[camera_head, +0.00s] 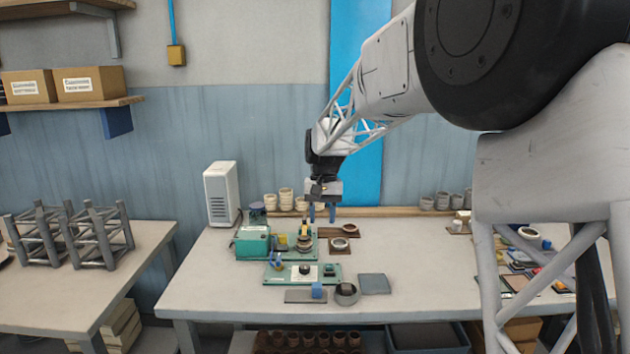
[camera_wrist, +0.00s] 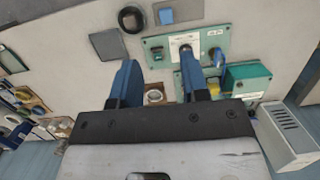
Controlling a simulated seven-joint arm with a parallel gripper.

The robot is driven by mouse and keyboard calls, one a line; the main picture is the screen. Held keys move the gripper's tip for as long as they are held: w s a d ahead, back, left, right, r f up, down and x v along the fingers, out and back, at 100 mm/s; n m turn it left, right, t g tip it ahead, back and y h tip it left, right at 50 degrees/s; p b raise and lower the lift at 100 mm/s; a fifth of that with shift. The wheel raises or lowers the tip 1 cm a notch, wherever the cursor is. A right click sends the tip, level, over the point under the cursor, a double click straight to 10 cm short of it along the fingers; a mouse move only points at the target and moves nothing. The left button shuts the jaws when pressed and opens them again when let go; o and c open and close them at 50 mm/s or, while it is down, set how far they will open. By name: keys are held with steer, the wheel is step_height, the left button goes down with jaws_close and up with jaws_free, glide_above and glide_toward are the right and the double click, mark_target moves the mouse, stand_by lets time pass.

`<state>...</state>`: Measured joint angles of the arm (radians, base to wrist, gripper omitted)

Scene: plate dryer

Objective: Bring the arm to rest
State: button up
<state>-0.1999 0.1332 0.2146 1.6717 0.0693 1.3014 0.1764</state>
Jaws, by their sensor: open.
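My gripper (camera_head: 321,212) is open above the back middle of the right-hand table, with its two blue fingers pointing down. In the wrist view my gripper (camera_wrist: 155,82) shows both blue fingers spread apart with nothing between them. My arm reaches in from the right side of the head view. Below and beside the gripper are a teal board with small devices (camera_head: 303,272) and a small round part on a brown plate (camera_head: 339,244). The gap between fingertips and table is hard to judge.
A teal box (camera_head: 253,243) and a white upright unit (camera_head: 221,193) stand left of the gripper. A dark ring (camera_head: 347,293), a grey square (camera_head: 374,284) and a blue cube (camera_head: 317,290) lie in front. The table's front left is clear. Grey racks (camera_head: 70,235) stand on the left table.

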steer(key=s+d+r+t, duration=0.15)
steer(key=s+d, duration=0.45)
steer(key=s, duration=0.6)
steer(key=s+d+r+t, duration=0.1)
steer(key=s+d+r, duration=0.3)
steer(key=s, duration=0.7)
steer(key=s+d+f, duration=0.2)
steer(key=s, duration=0.5)
steer(key=s+d+f+t, duration=0.1)
steer(key=s+d+f, duration=0.1)
steer(key=s, duration=0.5)
steer(key=s+d+f+t, duration=0.1)
steer(key=s+d+f, duration=0.1)
steer(key=s, duration=0.5)
steer(key=shift+s+d+f+h, duration=0.3)
steer(key=shift+f, duration=0.45)
